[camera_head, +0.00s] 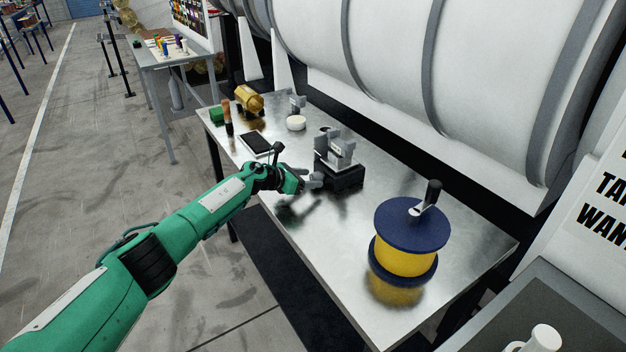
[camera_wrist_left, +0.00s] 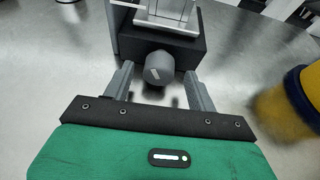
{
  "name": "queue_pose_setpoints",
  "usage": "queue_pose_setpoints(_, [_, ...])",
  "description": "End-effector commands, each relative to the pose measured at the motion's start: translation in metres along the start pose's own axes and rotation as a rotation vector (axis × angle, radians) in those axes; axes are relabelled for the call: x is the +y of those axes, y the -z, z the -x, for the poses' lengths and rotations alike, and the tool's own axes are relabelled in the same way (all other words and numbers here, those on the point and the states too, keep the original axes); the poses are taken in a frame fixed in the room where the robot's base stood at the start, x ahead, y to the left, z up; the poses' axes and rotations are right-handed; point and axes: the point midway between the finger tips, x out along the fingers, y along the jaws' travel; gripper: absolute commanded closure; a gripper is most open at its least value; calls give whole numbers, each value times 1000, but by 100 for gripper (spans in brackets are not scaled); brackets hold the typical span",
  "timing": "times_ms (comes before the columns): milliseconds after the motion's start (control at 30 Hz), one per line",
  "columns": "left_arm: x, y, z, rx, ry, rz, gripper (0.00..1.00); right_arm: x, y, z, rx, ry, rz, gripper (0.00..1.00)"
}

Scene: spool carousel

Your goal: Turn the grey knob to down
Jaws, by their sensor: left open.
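The grey knob (camera_wrist_left: 159,67) sticks out from the front of a dark box (camera_wrist_left: 180,38) in the left wrist view. It is round and has a pale mark on its face. The same box (camera_head: 345,178) stands on the metal table in the head view, with a grey and white device on top. My left gripper (camera_head: 312,180) is at the front of the box. In the left wrist view its fingers (camera_wrist_left: 158,82) are open, one on each side of the knob, with gaps showing. In the head view the knob cannot be told apart from the fingers.
A blue and yellow spool (camera_head: 405,262) with a crank handle stands on the metal table (camera_head: 345,270) to the right. A dark tablet (camera_head: 255,143), a white round thing (camera_head: 296,123) and a golden object (camera_head: 249,98) lie farther back. A large white drum (camera_head: 400,70) is behind.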

Motion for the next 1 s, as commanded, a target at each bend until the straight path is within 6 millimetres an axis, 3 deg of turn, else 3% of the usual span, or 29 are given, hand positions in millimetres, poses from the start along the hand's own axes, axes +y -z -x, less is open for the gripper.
queue_pose_setpoints(333, [1,0,-21,-1,-1,1,42,0,20,-5,20,0,-1,64])
queue_pose_setpoints(667, [1,0,-22,-1,-1,-1,42,-4,16,-4,15,4,-2,64])
queue_pose_setpoints(700, [0,0,-22,0,-1,0,44,-4,16,-4,14,4,-2,64])
queue_pose_setpoints(900, [0,0,-22,0,-1,0,84,-8,14,-4,11,8,-4,64])
queue_pose_setpoints(1000, [0,0,-22,0,-1,0,87,-8,13,-5,12,8,-3,64])
